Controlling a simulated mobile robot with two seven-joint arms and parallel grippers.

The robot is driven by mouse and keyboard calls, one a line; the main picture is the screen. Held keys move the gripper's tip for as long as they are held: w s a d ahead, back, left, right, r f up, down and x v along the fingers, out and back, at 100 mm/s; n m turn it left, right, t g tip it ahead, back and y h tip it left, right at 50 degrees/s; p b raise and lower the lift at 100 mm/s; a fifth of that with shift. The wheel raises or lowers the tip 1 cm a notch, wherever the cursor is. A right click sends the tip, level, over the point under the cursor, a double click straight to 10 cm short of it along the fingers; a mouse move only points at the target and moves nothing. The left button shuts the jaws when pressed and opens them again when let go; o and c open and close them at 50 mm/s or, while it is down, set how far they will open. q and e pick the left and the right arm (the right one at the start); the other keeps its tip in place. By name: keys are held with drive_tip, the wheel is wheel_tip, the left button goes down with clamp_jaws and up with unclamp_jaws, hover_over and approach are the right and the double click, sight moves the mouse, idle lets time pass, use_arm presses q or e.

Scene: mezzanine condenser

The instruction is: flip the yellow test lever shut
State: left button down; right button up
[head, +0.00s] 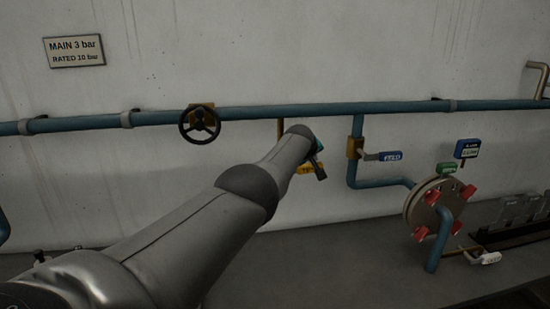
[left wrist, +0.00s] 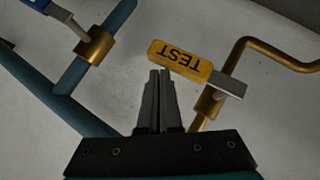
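The yellow test lever (left wrist: 180,61) shows in the left wrist view just beyond and to the right of my fingertips, its TEST label upside down. Its grey metal stem (left wrist: 229,87) joins a brass valve body (left wrist: 207,104) on a thin brass pipe. In the head view a bit of the yellow lever (head: 303,169) shows beside my gripper; my arm hides much of the valve. My left gripper (left wrist: 160,73) has its fingers together with nothing between them, close to the lever's left end; I cannot tell whether they touch it. My right gripper is in neither view.
A blue pipe (head: 270,112) runs along the wall, with a black handwheel (head: 199,123) on it. A blue-handled valve lever (head: 383,156) is right of my gripper. A round flange (head: 428,205) with red parts stands lower right. The wall left of the handwheel is mostly clear.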

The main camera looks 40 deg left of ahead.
use_arm(q)
drive_tip(key=shift+w+d+f+b, duration=0.1)
drive_tip(key=shift+d+f+b, duration=0.15)
drive_tip(key=shift+f, duration=0.3)
idle(0.4)
drive_tip(key=s+d+r+p, duration=0.2)
drive_tip(key=r+p, duration=0.1)
drive_tip(key=r, duration=0.2)
drive_tip(key=s+d+r+p, duration=0.2)
drive_tip(key=d+r+p, duration=0.1)
drive_tip(key=r, duration=0.3)
drive_tip(key=shift+s+r+p, duration=0.2)
drive_tip(key=shift+s+p, duration=0.05)
drive_tip(key=shift+p, duration=0.45)
drive_tip(key=shift+d, duration=0.1)
idle(0.5)
